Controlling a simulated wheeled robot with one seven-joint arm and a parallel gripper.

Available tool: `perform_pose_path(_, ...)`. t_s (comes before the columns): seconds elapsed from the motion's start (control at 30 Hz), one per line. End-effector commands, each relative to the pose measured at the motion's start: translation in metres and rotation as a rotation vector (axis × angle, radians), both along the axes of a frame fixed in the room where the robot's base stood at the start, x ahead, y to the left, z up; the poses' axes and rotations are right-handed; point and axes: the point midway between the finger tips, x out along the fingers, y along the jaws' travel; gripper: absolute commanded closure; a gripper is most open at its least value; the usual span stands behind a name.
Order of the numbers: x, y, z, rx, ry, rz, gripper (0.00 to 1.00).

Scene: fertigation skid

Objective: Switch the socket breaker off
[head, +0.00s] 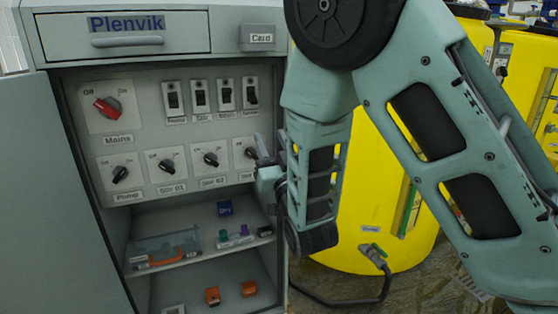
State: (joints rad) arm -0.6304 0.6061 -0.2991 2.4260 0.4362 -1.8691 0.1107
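A row of several small breakers runs along the upper right of the cabinet's panel: the far-left breaker (173,98), a second (200,96), a third (226,95) and the far-right breaker (251,92). Each has a black lever in a white plate with a small label below. The labels are too small to read surely, so I cannot tell which is the socket breaker. Lever positions are also unclear. My gripper (262,168) is at the panel's right edge, below the far-right breaker and beside the far-right lower rotary knob (250,153). Its finger opening is unclear.
The red Mains knob (107,107) is at upper left, above a row of black rotary knobs (119,174). Shelves below hold a clear case (165,251) and small parts. The open cabinet door (45,200) stands left. A yellow tank (375,190) stands right, behind my arm.

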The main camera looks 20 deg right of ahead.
Motion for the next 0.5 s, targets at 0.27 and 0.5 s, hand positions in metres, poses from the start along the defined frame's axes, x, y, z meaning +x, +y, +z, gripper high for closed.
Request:
perform_pose_path(0.27, -0.036, 0.001, -0.021, 0.000, 0.002, 0.001, 0.62)
perform_pose_path(0.5, -0.042, 0.000, -0.023, 0.000, 0.000, 0.001, 0.62)
